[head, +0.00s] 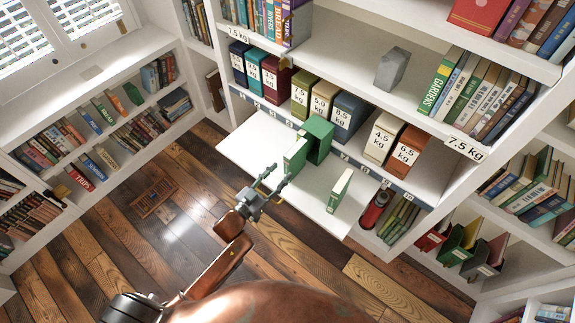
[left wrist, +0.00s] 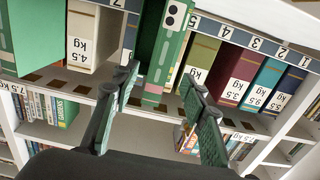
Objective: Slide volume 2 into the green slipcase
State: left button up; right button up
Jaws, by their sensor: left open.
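The green slipcase (head: 320,135) stands on the pulled-out white shelf board (head: 318,205). A green book (head: 296,152) stands beside it on the left. In the left wrist view a green spine (left wrist: 164,62) with a white, dark-dotted label shows ahead, between the fingers; I take it for volume 2. Another green volume with a pale edge (head: 340,189) stands apart, to the right on the board. My left gripper (head: 274,180) is open and empty, just in front of the board and short of the green book; its fingers also show in the left wrist view (left wrist: 160,105). My right gripper is not in view.
Weight-labelled volumes stand behind the board, including a cream one (head: 383,137) and a rust one (head: 407,152). A grey block (head: 393,68) sits on the shelf above. A red cylinder (head: 374,210) stands below right. The board's left part is bare.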

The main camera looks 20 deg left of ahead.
pick_arm(q)
jog(key=shift+v, duration=1.15)
jog(key=shift+c, duration=0.5)
